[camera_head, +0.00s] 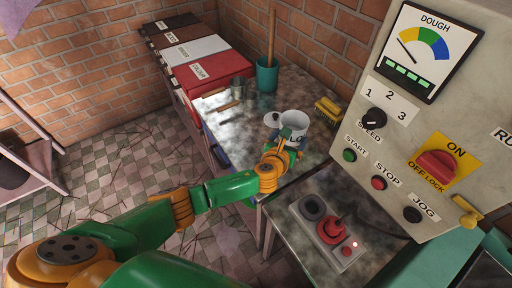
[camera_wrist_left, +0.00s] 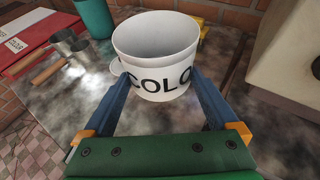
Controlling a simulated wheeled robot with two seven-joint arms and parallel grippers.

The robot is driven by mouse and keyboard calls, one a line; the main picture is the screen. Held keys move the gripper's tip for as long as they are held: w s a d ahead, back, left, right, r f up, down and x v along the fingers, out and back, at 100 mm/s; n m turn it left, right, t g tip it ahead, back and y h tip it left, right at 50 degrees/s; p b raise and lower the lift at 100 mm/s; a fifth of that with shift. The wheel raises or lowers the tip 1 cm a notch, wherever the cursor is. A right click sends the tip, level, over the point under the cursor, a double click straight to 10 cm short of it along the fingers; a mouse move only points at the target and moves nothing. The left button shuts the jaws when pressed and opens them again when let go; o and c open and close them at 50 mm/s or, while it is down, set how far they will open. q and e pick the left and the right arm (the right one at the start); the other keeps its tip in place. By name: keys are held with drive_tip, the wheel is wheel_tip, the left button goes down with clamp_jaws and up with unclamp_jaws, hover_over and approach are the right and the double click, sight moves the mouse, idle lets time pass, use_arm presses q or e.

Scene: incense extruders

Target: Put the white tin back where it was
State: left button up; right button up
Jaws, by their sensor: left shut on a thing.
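The white tin (camera_head: 296,119), open-topped, stands upright above the metal worktop (camera_head: 240,122) in the head view. In the left wrist view the white tin (camera_wrist_left: 156,50) shows black letters reading "COLO" on its side. My left gripper (camera_head: 289,143) is shut on the white tin, with a blue finger on each side of its lower part; the left wrist view shows the same gripper (camera_wrist_left: 158,90). I cannot tell whether the tin's base touches the worktop. A round white lid-like disc (camera_head: 272,119) is beside the tin. My right gripper is not in view.
A teal pot (camera_head: 267,77) with a wooden handle stands behind. Small metal scoops (camera_head: 238,88) lie to the left near red and white labelled boxes (camera_head: 207,72). A yellow brush (camera_head: 328,108) is at the right. A control panel (camera_head: 440,120) and joystick box (camera_head: 325,233) are nearer.

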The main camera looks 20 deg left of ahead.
use_arm(q)
drive_tip(key=shift+a, duration=0.15)
drive_tip(key=shift+s+f, duration=0.2)
drive_tip(key=shift+f, duration=0.1)
drive_tip(key=s+a+r+y+b, duration=0.1)
drive_tip(key=s+b, duration=0.2)
drive_tip(key=s, duration=0.5)
drive_tip(key=s+a+r+b, duration=0.1)
drive_tip(key=s+a+b, duration=0.15)
drive_tip(key=s, duration=0.55)
drive_tip(key=shift+n, duration=0.3)
drive_tip(key=w+a+f+b, duration=0.1)
drive_tip(key=w+f, duration=0.2)
drive_tip(key=w, duration=0.1)
drive_tip(key=w+a+f+b, duration=0.1)
drive_tip(key=w+f, duration=0.2)
drive_tip(key=w, duration=0.1)
drive_tip(key=w+a+f+b, duration=0.1)
drive_tip(key=w+f, duration=0.2)
drive_tip(key=w, duration=0.2)
drive_tip(key=shift+a, duration=0.35)
wheel_tip(320, 180, down, 4)
drive_tip(key=shift+w+r+b, duration=0.15)
drive_tip(key=shift+r+b, duration=0.05)
drive_tip(key=shift+b, duration=0.55)
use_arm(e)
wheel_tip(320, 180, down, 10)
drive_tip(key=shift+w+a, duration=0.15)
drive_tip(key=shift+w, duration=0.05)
